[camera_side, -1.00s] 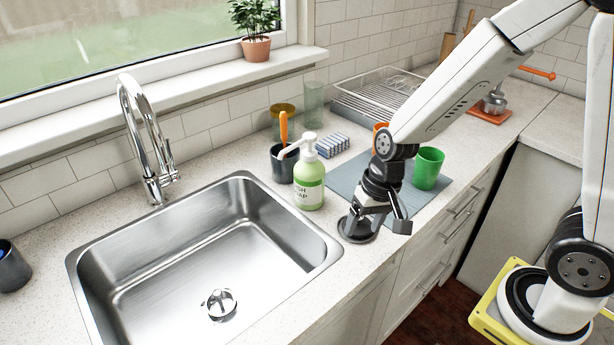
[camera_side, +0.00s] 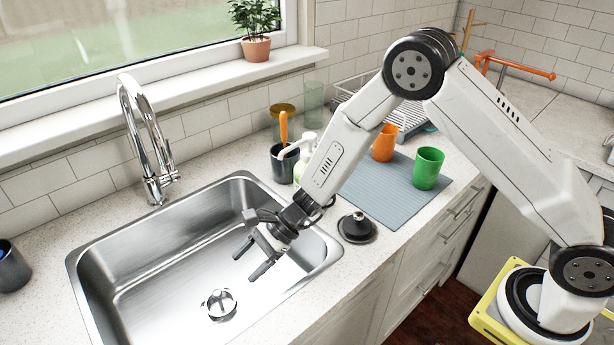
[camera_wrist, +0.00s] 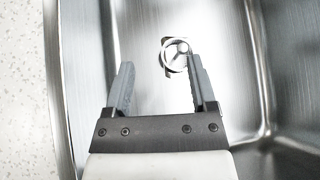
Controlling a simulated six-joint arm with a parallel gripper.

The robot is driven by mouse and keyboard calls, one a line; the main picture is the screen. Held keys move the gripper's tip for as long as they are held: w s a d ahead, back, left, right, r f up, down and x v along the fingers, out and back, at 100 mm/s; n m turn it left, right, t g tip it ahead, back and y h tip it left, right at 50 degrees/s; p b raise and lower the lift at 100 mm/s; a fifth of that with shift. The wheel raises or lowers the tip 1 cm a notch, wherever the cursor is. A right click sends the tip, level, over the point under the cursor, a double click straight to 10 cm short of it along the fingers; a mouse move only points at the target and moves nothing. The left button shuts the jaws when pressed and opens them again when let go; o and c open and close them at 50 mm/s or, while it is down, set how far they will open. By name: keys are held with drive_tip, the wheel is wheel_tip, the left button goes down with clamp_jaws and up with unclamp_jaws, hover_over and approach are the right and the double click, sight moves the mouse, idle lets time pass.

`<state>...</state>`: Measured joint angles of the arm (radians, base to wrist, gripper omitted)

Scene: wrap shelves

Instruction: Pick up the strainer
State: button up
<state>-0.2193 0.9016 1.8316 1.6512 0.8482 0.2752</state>
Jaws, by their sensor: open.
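The strainer (camera_side: 219,305) is a small round metal piece with a raised centre knob, lying on the floor of the steel sink (camera_side: 165,255). It also shows in the wrist view (camera_wrist: 176,55), just beyond the tip of the right finger, whose end is close to its lower edge in the picture. My gripper (camera_side: 250,264) is open and empty, with its fingers pointing down over the sink, above and to the right of the strainer in the side view. In the wrist view the gripper (camera_wrist: 158,75) shows both fingers spread with bare sink between them.
A black sink plug (camera_side: 357,228) stands on the counter right of the sink. The faucet (camera_side: 150,150) rises behind the sink. A soap bottle (camera_side: 304,173), partly hidden by my arm, and a dark cup (camera_side: 283,165) stand behind. Green (camera_side: 427,169) and orange cups (camera_side: 384,145) stand on a mat.

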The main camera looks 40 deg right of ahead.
sight(219, 292)
drive_tip(key=w+a+f+m+t+y, duration=0.2)
drive_tip(key=w+a+f+m+t, duration=0.1)
drive_tip(key=w+m, duration=0.2)
drive_tip(key=shift+a+f, duration=0.3)
drive_tip(key=shift+a, duration=0.1)
drive_tip(key=shift+f, duration=0.1)
drive_tip(key=shift+f, duration=3)
drive_tip(key=shift+f, duration=0.15)
drive_tip(key=shift+s+f, duration=0.1)
drive_tip(key=shift+f, duration=0.1)
drive_tip(key=shift+x, duration=2.55)
drive_tip(key=shift+d, duration=0.1)
drive_tip(key=shift+c, duration=0.2)
clamp_jaws()
